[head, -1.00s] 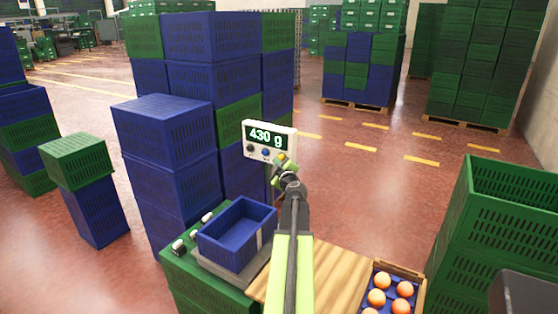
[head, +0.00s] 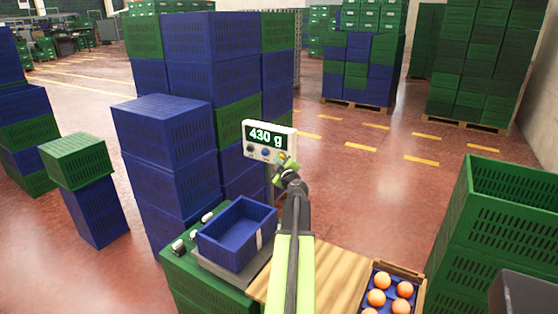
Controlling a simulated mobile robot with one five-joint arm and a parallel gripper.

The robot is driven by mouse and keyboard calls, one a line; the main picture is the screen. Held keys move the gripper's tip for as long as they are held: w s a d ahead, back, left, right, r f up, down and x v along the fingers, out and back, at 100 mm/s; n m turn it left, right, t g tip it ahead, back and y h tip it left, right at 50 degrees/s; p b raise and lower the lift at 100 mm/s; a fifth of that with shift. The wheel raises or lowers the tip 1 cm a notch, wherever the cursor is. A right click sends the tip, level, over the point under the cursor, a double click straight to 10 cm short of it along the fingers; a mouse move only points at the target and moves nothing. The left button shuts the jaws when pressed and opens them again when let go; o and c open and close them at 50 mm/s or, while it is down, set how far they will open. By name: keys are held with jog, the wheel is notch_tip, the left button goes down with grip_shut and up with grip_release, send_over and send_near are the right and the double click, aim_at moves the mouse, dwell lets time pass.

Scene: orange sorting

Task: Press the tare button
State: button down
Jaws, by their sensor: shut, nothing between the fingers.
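The scale's white display unit (head: 270,131) stands on a post behind the blue crate and reads 430 g. Its lower row shows a dark button (head: 250,148) and a blue button (head: 266,152); a yellowish spot shows at the right by my gripper. I cannot tell which button is tare. My gripper (head: 285,167) is shut and empty, at the lower right of the display unit's face. I cannot tell whether it touches a button. An empty blue crate (head: 225,253) sits on the grey scale plate (head: 240,284).
A wooden board (head: 338,280) lies right of the scale, with a box of several oranges (head: 376,297) beyond it. Stacked blue crates (head: 165,150) stand close behind at left. Green crates (head: 500,230) stand at right. Open floor (head: 380,190) lies behind.

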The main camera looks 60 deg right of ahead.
jog(key=shift+d, duration=0.3)
jog(key=shift+a, duration=0.1)
dwell(0.4)
jog(key=shift+a, duration=0.9)
jog(key=a, duration=0.5)
dwell(0.6)
